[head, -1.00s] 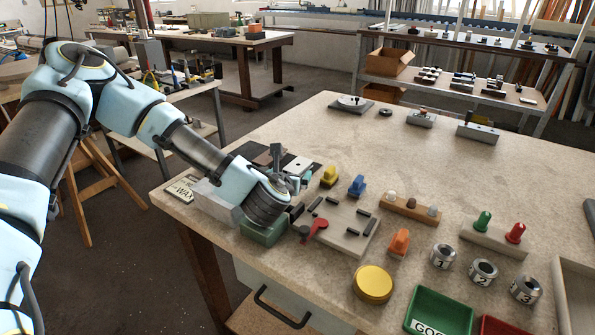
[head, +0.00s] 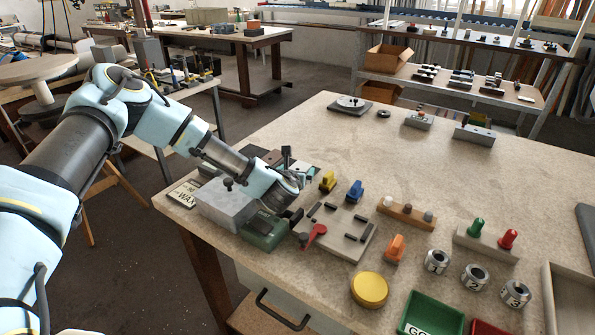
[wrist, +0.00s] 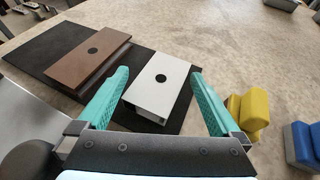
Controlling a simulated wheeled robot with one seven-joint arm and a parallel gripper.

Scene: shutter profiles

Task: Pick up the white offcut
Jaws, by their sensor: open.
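The white offcut (wrist: 160,86) is a pale hollow profile piece with a dark round hole in its top. It lies on a black mat (wrist: 55,45) in the wrist view. My gripper (wrist: 160,92) is open, with one teal finger on each side of the white offcut and a gap to both. I cannot tell its exact height above the mat. In the head view my gripper (head: 287,172) is over the far left part of the bench, and the arm largely hides the offcut there.
A brown profile (wrist: 90,58) lies left of the white offcut on the mat. A yellow block (wrist: 247,112) and a blue block (wrist: 302,145) stand to the right. In the head view a grey block (head: 225,203) and a green device (head: 264,230) stand in front of my gripper.

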